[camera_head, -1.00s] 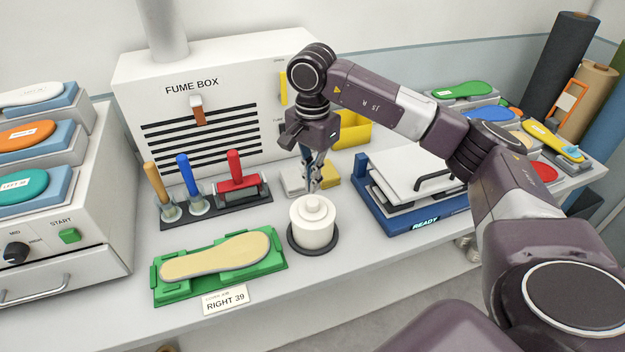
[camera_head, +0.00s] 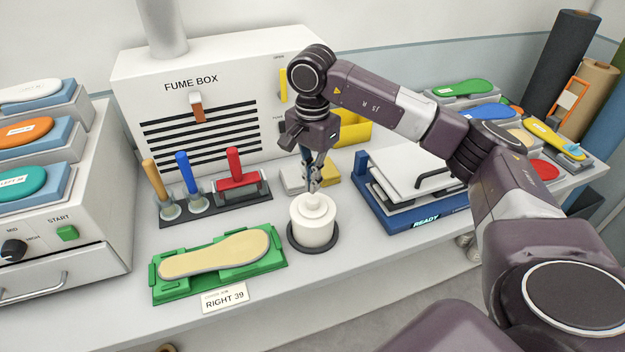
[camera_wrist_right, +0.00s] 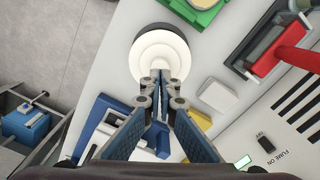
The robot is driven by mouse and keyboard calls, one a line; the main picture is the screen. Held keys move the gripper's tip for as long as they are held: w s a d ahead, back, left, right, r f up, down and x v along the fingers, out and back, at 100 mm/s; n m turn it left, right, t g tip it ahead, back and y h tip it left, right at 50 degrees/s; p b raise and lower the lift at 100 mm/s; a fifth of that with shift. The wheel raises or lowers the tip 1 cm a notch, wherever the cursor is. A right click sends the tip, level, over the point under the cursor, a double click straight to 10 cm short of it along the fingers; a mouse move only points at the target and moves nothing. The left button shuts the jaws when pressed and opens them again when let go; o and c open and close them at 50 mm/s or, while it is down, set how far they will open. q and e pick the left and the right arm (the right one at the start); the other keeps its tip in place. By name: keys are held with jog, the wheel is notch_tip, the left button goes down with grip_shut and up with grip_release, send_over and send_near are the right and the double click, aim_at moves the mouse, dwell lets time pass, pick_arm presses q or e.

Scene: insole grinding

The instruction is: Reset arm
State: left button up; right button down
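My right gripper (camera_head: 314,187) points down just above the knob of a white lidded pot (camera_head: 313,228). The pot stands in a dark round base on the bench. In the right wrist view, the gripper's fingertips (camera_wrist_right: 159,76) are close together, with nothing visible between them, in front of the pot's round top (camera_wrist_right: 160,50). Whether the tips touch the knob is unclear. My right arm reaches in from the right, over the press. My left gripper is out of view.
A tan insole (camera_head: 215,255) lies in a green holder (camera_head: 180,292) left of the pot. Brushes in a dark rack (camera_head: 215,210) stand behind it, before the fume box (camera_head: 130,90). The blue and white press (camera_head: 400,215) is to the right.

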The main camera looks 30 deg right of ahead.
aim_at(313, 199)
jog(key=shift+f+b, duration=1.2)
jog(key=shift+f, duration=0.4)
jog(key=shift+r, duration=0.15)
jog(key=shift+r+p, duration=2.25)
jog(key=shift+r, duration=1.2)
